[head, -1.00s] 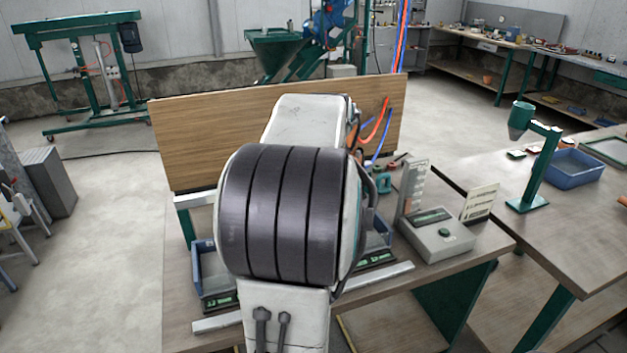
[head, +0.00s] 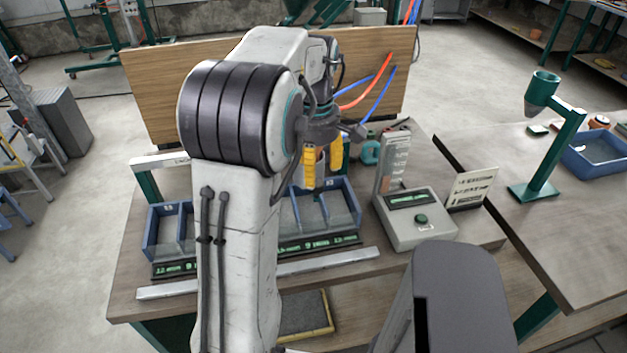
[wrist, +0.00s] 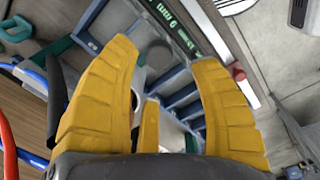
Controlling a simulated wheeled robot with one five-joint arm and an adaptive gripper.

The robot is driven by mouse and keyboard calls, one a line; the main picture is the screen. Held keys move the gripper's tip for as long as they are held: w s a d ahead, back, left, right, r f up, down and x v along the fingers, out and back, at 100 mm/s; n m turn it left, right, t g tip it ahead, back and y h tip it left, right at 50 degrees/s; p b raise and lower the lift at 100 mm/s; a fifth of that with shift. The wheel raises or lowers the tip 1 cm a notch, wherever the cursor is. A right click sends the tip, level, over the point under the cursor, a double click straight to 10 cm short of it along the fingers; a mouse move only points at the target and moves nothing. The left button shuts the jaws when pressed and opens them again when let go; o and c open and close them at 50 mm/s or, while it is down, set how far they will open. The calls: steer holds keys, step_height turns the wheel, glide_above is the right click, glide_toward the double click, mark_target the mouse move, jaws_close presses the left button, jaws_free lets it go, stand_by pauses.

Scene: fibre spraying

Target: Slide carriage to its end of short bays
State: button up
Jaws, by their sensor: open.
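My gripper (head: 322,168) is open, its yellow fingers pointing down above the right part of the blue bay tray (head: 359,212). In the wrist view, my gripper (wrist: 165,55) has its fingers spread, with the tray's dividers (wrist: 185,97) showing between them. A grey round part (wrist: 158,52) shows between the fingertips; I cannot tell whether it belongs to the carriage. I cannot clearly make out the carriage; my arm hides the middle of the tray in the head view. Green lettered labels (head: 318,243) run along the tray's front. No contact shows.
A wooden board (head: 160,85) stands behind the tray. A metal strip (head: 335,260) lies in front of it. A grey box with a green button (head: 418,225) and a small sign (head: 470,188) stand at right. Blue and red hoses (head: 368,92) hang behind my gripper.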

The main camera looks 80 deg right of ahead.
mark_target(316, 184)
steer(key=shift+d+f, duration=0.1)
steer(key=shift+f, duration=2.45)
steer(key=shift+c, duration=0.3)
jaws_close()
